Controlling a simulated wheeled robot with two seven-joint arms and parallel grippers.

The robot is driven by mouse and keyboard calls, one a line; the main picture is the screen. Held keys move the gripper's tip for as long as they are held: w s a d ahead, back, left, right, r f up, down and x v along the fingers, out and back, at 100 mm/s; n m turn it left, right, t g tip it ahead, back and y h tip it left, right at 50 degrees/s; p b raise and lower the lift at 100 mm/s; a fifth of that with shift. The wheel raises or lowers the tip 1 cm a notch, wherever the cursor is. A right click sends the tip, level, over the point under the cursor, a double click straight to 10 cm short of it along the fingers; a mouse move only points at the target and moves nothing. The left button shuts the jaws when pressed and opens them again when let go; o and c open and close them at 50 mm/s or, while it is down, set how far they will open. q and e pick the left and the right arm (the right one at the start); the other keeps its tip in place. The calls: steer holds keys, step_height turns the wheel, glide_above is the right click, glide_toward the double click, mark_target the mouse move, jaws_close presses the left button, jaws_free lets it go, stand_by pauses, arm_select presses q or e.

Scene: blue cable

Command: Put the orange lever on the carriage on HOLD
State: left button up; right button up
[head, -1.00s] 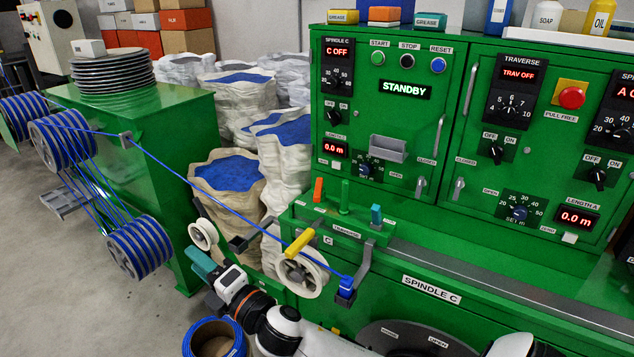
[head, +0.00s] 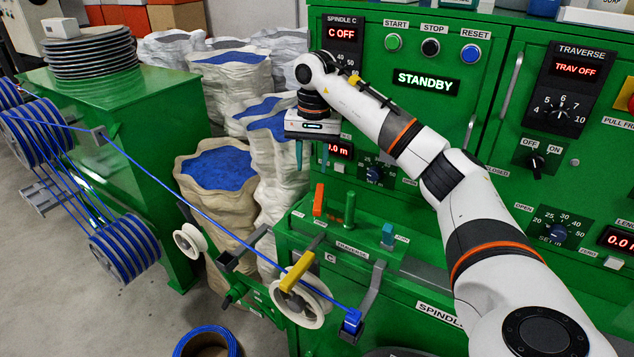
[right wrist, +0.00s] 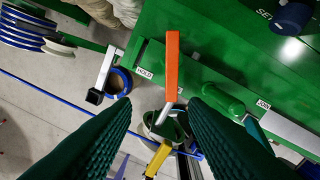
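The orange lever (head: 318,197) stands up from the green carriage (head: 335,238), at the left end of its top. In the right wrist view the orange lever (right wrist: 172,65) lies ahead of the fingertips, with a label that seems to read HOLD (right wrist: 144,73) to its left. A second label to its right is too small to read surely. My right gripper (head: 309,178) is above the lever in the head view, fingers pointing down. In the right wrist view its two dark green fingers (right wrist: 160,103) are apart with nothing held. My left gripper is not in view.
A green post (head: 349,208) and a blue lever (head: 388,235) stand right of the orange lever. A yellow lever (head: 297,271) and white pulley (head: 300,303) are in front. The blue cable (head: 220,225) runs across to a blue clip (head: 352,322). Sacks (head: 215,185) stand behind left.

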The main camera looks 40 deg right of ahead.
steer(key=d, duration=0.2)
steer(key=p, duration=0.1)
glide_above(318, 203)
steer(key=shift+h, duration=0.3)
steer(key=f, duration=0.4)
steer(key=shift+s+a+f, duration=0.15)
steer(key=shift+s+f, duration=0.05)
steer(key=shift+f, duration=0.15)
steer(key=f, duration=0.1)
steer(key=f+p, duration=0.1)
steer(key=f, duration=0.1)
steer(key=shift+w+d+f, duration=0.15)
steer(key=shift+w+d, duration=0.05)
steer(key=shift+d, duration=0.05)
step_height(318, 203, down, 2)
steer(key=shift+a+f+p, duration=0.1)
steer(key=shift+a+p, duration=0.05)
steer(key=shift+p, duration=0.3)
steer(key=shift+f, duration=0.15)
steer(key=shift+c, duration=0.8)
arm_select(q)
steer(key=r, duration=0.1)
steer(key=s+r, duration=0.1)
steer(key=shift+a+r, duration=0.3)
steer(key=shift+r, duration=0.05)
arm_select(e)
jaws_close()
